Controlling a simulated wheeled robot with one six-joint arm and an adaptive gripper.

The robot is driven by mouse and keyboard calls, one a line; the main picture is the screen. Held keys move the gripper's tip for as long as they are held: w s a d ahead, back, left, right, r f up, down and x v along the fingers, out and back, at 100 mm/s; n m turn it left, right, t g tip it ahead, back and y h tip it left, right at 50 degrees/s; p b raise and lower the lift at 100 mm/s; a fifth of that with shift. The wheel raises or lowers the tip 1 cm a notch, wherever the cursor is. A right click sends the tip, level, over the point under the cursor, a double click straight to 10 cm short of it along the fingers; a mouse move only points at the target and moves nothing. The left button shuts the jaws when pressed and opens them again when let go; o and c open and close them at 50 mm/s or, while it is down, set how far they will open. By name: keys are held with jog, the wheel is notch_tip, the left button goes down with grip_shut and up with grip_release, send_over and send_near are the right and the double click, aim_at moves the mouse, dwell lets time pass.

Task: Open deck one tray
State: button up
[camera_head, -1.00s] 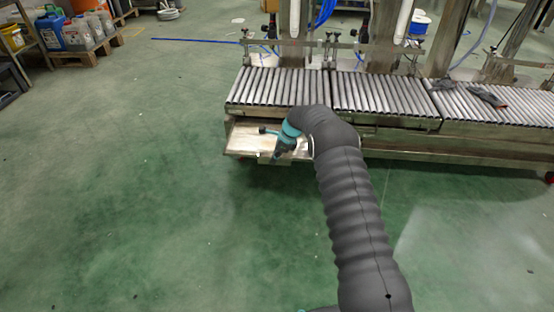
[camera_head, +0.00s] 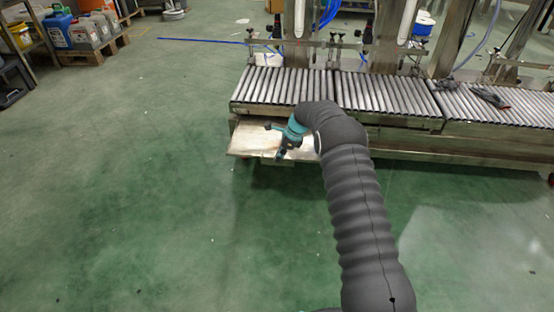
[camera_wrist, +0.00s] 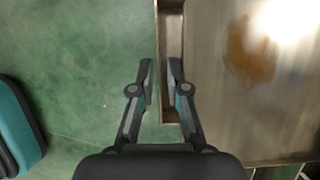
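The deck one tray (camera_head: 246,140) is a flat metal sheet jutting out below the front of the left roller section, with a small lip at its front edge. In the wrist view the tray (camera_wrist: 215,120) fills the right side, with a brown patch and a bright glare. A narrow metal channel, the handle (camera_wrist: 170,30), runs along its left edge. My gripper (camera_head: 279,157) is at the tray's front edge. In the wrist view my gripper (camera_wrist: 161,82) has its fingers apart, with the channel's outer wall between them. Contact cannot be told.
The roller conveyor (camera_head: 285,88) stands behind and above the tray and runs right. A dark tool (camera_head: 488,96) lies on its rollers. Green floor (camera_head: 130,200) is clear in front and left. A pallet with containers (camera_head: 92,48) stands far left.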

jog(key=v, duration=1)
jog(key=shift+f, duration=0.1)
